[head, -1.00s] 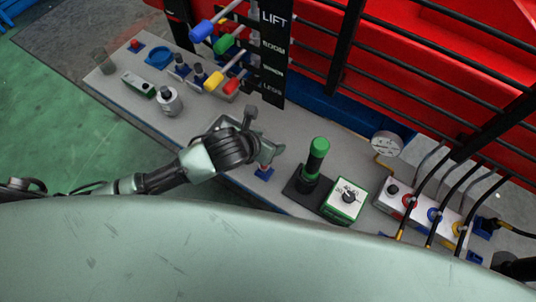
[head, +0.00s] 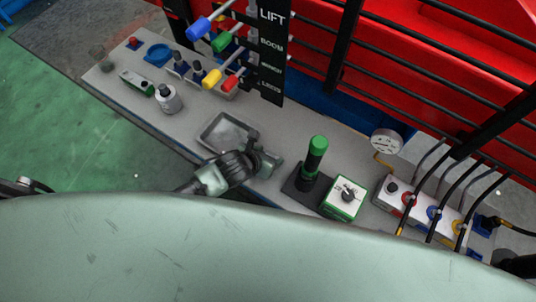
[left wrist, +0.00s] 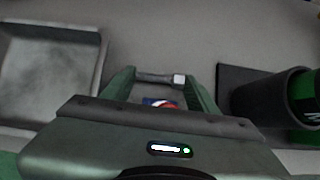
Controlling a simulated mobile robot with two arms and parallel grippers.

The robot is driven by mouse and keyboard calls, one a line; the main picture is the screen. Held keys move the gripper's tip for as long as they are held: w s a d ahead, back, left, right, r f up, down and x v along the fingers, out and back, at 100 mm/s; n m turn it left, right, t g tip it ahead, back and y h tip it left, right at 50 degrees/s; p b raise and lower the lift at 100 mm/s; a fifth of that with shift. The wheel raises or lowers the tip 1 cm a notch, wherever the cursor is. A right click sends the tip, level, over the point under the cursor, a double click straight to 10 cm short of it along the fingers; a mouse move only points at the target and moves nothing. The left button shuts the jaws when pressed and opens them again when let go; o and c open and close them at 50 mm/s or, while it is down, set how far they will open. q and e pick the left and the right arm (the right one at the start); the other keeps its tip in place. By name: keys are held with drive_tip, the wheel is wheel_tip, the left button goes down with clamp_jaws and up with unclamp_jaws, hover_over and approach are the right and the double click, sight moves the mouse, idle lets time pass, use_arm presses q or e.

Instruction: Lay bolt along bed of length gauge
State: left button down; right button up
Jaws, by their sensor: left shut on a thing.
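My left gripper (head: 262,152) is over the front part of the grey bench, between a shallow metal tray and a black holder. In the left wrist view its two green fingers (left wrist: 161,86) are shut on the bolt (left wrist: 155,78), a grey shank with a bright end, lying crosswise between them. A small blue piece with red and white (left wrist: 160,102) shows below the bolt, partly hidden by the gripper; it may be the length gauge, but I cannot tell. Whether the bolt touches it is unclear. My right gripper is not in view.
The metal tray (head: 227,132) looks empty. The black holder with a green-topped handle (head: 312,165) stands close right of the gripper, beside a green-and-white dial box (head: 344,198). Hoses (head: 436,215) crowd the right.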

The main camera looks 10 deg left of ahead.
use_arm(q)
drive_tip(key=shift+f, duration=0.15)
drive_tip(key=shift+c, duration=2.1)
unclamp_jaws()
